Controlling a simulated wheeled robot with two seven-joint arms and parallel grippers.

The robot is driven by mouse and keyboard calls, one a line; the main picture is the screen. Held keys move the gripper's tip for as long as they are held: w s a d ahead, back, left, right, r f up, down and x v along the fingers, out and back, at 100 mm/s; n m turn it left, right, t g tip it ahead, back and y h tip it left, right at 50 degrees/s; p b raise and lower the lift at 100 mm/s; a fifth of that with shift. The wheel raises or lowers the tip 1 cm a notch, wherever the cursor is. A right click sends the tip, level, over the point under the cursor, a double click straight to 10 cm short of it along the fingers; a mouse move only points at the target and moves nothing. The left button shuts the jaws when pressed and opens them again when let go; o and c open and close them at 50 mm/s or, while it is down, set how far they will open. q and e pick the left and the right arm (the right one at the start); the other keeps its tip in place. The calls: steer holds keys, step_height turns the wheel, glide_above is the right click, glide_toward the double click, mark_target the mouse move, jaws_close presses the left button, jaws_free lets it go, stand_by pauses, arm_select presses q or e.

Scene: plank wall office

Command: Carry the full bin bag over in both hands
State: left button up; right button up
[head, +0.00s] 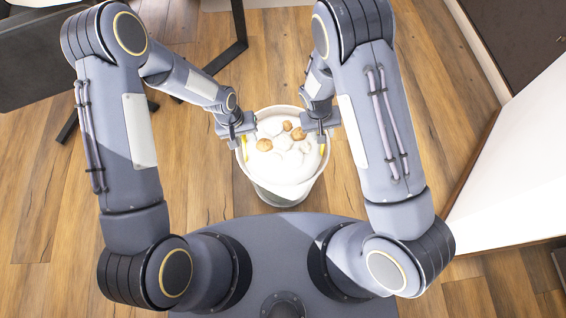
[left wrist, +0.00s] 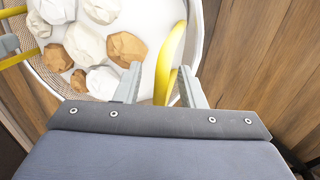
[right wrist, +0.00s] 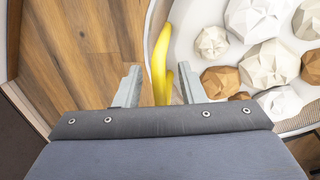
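The white bin bag (head: 286,178) sits inside a round pale bin (head: 273,197) on the floor, filled with crumpled white and brown paper balls. It has a yellow handle on each side. My left gripper (head: 240,139) is at the bin's left rim, and the yellow handle (left wrist: 171,58) lies between its parted fingers in the left wrist view. My right gripper (head: 319,134) is at the right rim, with the other yellow handle (right wrist: 161,62) between its parted fingers in the right wrist view. Neither gripper is visibly closed on its handle.
A dark table-like piece (head: 45,62) with dark legs stands at the upper left. A white panel (head: 520,165) and a dark cabinet (head: 520,35) are at the right. Wooden floor (head: 50,190) is clear at the left.

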arm_select(q)
steer(key=shift+f, duration=0.2)
arm_select(e)
steer(key=shift+f, duration=0.2)
arm_select(q)
jaws_close()
arm_select(e)
jaws_close()
arm_select(q)
steer(key=shift+r, duration=0.1)
arm_select(e)
steer(key=shift+r, duration=0.1)
stand_by(0.8)
